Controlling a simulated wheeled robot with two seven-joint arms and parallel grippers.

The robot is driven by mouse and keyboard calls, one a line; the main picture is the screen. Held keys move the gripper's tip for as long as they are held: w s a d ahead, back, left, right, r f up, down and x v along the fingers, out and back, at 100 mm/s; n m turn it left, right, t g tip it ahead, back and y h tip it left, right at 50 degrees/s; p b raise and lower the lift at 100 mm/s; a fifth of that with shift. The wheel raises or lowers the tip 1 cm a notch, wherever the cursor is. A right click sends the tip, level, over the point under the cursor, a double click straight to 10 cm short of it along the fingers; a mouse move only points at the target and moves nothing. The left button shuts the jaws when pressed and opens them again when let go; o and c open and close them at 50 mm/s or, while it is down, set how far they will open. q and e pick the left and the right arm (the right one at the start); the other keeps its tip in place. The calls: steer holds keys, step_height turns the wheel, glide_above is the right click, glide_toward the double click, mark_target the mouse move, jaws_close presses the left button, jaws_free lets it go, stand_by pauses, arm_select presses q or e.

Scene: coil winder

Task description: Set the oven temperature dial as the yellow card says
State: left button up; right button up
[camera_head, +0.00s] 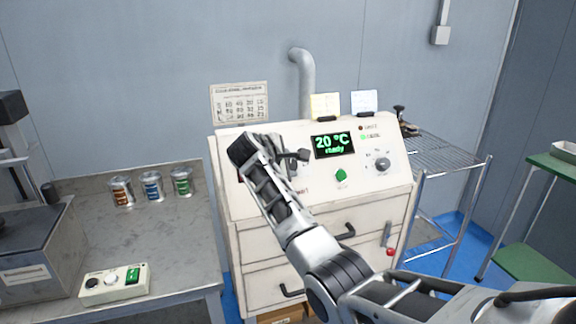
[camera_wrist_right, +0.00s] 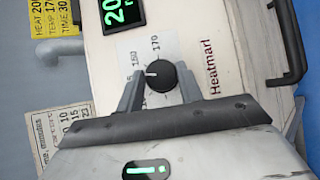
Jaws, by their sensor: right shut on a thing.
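The black round temperature dial (camera_wrist_right: 160,76) is on the white panel in the right wrist view, with a white pointer mark on its left side. Printed numbers by it read about 160 and 170; the mark lies nearer the 160. My right gripper (camera_wrist_right: 160,84) is shut on the dial, one finger on each side. In the head view the right gripper (camera_head: 301,156) is at the oven panel, left of the green display (camera_head: 334,145), and largely hides the dial. The yellow card (camera_head: 325,105) stands on the oven; in the wrist view it shows HEAT, TEMP about 170 and TIME, partly cut off.
The display reads 20 °C, ready. A green button (camera_head: 341,175) and a second knob (camera_head: 382,164) are to the right of the gripper. A white card (camera_head: 364,101) stands beside the yellow one. Several cans (camera_head: 151,186) are on the left bench. A wire rack (camera_head: 440,151) stands right.

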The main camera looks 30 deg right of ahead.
steer(key=m, duration=0.1)
steer(key=m+g+y, duration=0.2)
steer(key=m, duration=0.1)
steer(key=shift+w+d+r, duration=0.15)
steer(key=shift+r, duration=0.1)
steer(key=m+g+y, duration=0.1)
steer(key=m+y, duration=0.1)
steer(key=m, duration=0.1)
steer(key=shift+d, duration=0.15)
steer(key=m+y, duration=0.2)
steer(key=shift+d+r+m, duration=0.1)
steer(key=shift+d+m, duration=0.05)
steer(key=shift+m, duration=0.15)
steer(key=shift+d+m+y, duration=0.15)
steer(key=shift+m+y, duration=1.05)
steer(key=shift+m, duration=0.1)
steer(key=o, duration=1)
